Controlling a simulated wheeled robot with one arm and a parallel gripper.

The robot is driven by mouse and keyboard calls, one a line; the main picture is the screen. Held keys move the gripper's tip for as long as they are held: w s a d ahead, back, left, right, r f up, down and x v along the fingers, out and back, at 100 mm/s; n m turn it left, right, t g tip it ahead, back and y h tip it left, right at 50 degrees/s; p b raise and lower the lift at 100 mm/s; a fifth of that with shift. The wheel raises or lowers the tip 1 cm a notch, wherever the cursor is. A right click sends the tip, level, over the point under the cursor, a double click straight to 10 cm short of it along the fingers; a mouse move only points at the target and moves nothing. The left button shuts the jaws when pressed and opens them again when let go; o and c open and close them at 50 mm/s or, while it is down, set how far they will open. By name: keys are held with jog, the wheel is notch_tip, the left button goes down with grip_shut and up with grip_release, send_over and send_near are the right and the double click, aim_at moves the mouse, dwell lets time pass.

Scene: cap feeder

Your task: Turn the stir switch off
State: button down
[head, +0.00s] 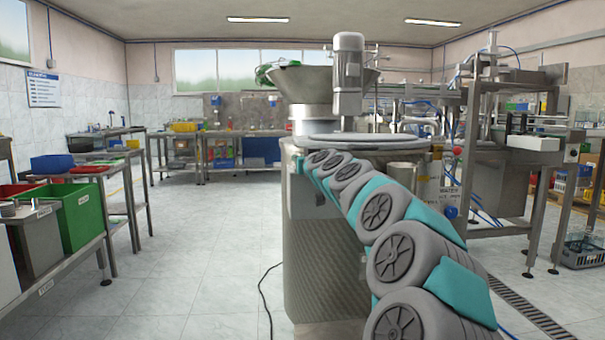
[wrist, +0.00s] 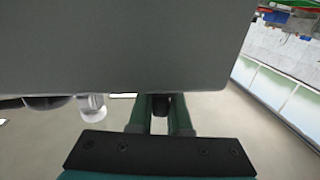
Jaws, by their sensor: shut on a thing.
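In the wrist view my gripper (wrist: 160,103) is shut on a small dark knob (wrist: 159,104) at the edge of a grey box (wrist: 125,45). The knob looks like the stir switch, but no label is readable and its setting cannot be told. To its left on the same edge are a clear or white knob (wrist: 92,106) and a dark round part (wrist: 48,102). In the head view my arm reaches to the steel tank (head: 325,265) with a grey lid (head: 350,140). My gripper and the switch are hidden there.
A stirrer motor (head: 348,75) stands above the tank, in front of a large hopper (head: 290,85). A black cable (head: 264,300) lies on the floor left of the tank. Benches with green (head: 80,212) and red bins line the left. The floor between is clear.

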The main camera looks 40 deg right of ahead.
jog(key=n+y+b, duration=0.1)
jog(key=y+b, duration=0.1)
jog(key=b, duration=0.1)
jog(key=shift+w+a+f+n+t+y, duration=0.15)
jog(key=shift+f+n+t+y, duration=0.15)
jog(key=shift+n+t, duration=0.1)
jog(key=shift+a+r+n+y+b, duration=0.15)
jog(key=shift+n+y+b, duration=0.15)
jog(key=shift+y, duration=0.25)
jog(key=shift+a+r+n+y+b, duration=0.1)
jog(key=shift+r+n+y+b, duration=0.05)
jog(key=shift+n+y, duration=0.35)
jog(key=shift+a+r+n+y+p, duration=0.15)
jog(key=shift+n+y+p, duration=0.4)
jog(key=shift+y, duration=0.35)
jog(key=shift+a+r+n+y+p, duration=0.1)
jog(key=shift+n+y+p, duration=0.45)
jog(key=shift+y, duration=0.3)
jog(key=shift+a+n+y+p, duration=0.1)
jog(key=shift+n+y+p, duration=0.3)
jog(key=shift+y+p, duration=0.45)
jog(key=shift+a+f+n+y+p, duration=0.1)
jog(key=shift+a+n+y+p, duration=0.15)
jog(key=shift+y+p, duration=0.3)
jog(key=shift+d, duration=0.1)
jog(key=c, duration=0.9)
grip_release()
jog(key=shift+f, duration=0.1)
jog(key=shift+o, duration=0.2)
